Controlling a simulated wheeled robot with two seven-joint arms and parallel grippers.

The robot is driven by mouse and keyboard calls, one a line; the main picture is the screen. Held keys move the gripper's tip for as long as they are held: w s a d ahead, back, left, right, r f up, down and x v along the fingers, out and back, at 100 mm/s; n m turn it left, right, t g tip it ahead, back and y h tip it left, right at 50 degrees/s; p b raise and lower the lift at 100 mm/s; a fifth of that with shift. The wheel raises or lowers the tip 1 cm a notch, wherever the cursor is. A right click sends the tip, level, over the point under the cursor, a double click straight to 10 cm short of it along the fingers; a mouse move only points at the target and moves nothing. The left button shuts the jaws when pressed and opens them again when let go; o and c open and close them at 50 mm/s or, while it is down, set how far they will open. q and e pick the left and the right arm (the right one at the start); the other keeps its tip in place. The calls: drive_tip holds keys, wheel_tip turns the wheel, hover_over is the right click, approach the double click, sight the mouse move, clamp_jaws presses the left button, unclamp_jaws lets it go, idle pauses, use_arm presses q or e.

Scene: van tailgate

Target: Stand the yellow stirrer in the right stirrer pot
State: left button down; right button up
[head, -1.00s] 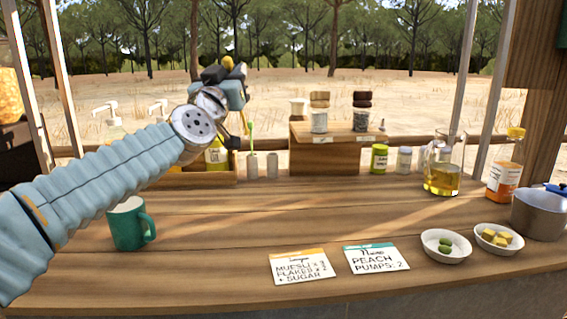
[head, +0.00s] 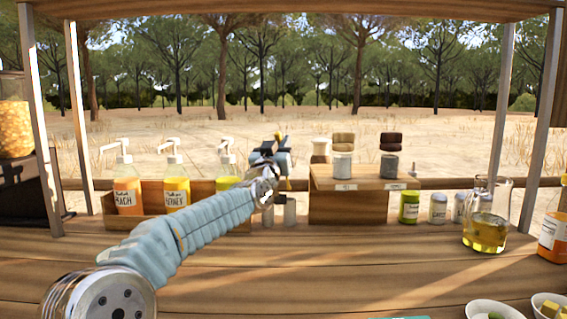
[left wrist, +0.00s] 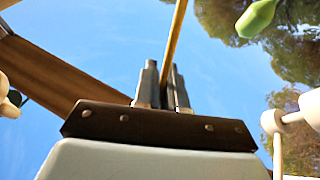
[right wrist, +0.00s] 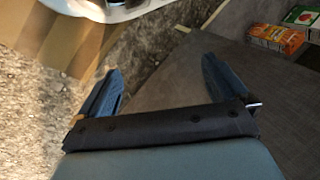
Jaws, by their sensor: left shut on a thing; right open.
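My left gripper (head: 268,157) is shut on the yellow stirrer (left wrist: 176,38), which stands up between its fingers in the left wrist view. The stirrer's yellow top (head: 279,135) shows above the gripper in the head view. Two small grey pots stand below the gripper: the right stirrer pot (head: 290,211) and the left one (head: 268,216), partly covered by my arm. I cannot tell whether the stirrer's lower end meets the right pot. A green stirrer end (left wrist: 257,17) shows in the left wrist view. My right gripper (right wrist: 160,88) is open and empty, away from the counter top.
A wooden crate (head: 108,222) with pump bottles stands left of the pots. A wooden stand (head: 340,208) with cups is close on their right. A green-labelled jar (head: 409,207) and a glass jug (head: 485,232) are farther right. The counter's middle (head: 330,270) is clear.

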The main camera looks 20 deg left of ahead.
use_arm(q)
drive_tip(key=shift+w+f, duration=0.2)
drive_tip(key=f, duration=0.4)
drive_tip(key=shift+w, duration=0.3)
